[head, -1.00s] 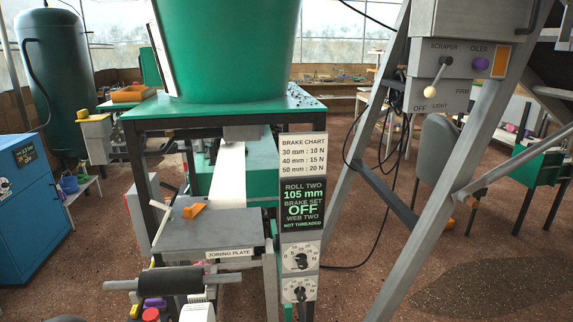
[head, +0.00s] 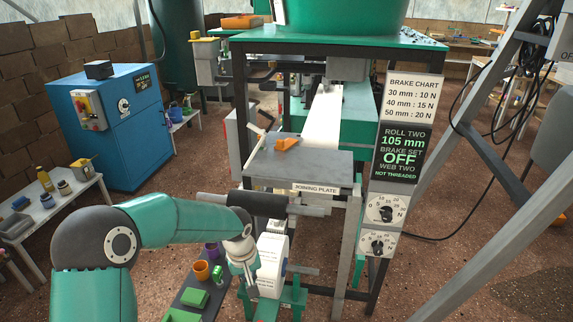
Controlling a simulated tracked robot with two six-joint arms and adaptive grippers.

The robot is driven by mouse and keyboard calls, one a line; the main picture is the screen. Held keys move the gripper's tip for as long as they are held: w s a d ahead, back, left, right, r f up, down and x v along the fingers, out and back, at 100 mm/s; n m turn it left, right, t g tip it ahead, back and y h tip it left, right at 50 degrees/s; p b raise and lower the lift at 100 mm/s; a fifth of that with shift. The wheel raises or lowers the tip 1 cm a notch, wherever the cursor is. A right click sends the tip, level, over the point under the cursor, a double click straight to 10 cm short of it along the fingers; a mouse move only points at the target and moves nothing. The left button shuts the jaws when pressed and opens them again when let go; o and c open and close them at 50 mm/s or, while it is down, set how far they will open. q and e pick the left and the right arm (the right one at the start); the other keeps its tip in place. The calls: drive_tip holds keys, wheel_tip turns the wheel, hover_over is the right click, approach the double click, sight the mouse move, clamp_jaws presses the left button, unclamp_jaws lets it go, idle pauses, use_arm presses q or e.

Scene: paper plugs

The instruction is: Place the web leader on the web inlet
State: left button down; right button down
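A white paper roll (head: 272,262) with printed text stands low at the machine's front, below the dark roller (head: 258,204). I cannot make out a separate web leader on it. A white paper strip (head: 322,118) runs from the grey joining plate (head: 305,166) back into the machine. Which part is the web inlet is not clear. My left gripper (head: 250,284) points down at the left side of the white roll, close to it; its fingers are too small and partly hidden to tell open from shut. My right gripper is not in view.
An orange tool (head: 286,144) lies on the joining plate. The panel (head: 402,150) reads roll two 105 mm, brake set off, web two not threaded. A dark bench (head: 190,291) holds green blocks and cups. A blue cabinet (head: 120,130) stands left; grey frame legs (head: 480,185) stand right.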

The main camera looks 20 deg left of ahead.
use_arm(q)
drive_tip(key=s+a+r+n+y+b, duration=0.1)
drive_tip(key=a+r+n+y, duration=0.3)
drive_tip(key=a+r, duration=1)
wheel_tip(320, 180, up, 3)
drive_tip(key=n+b, duration=0.1)
drive_tip(key=n, duration=0.2)
drive_tip(key=shift+s+r, duration=0.15)
drive_tip(key=c, duration=1.9)
unclamp_jaws()
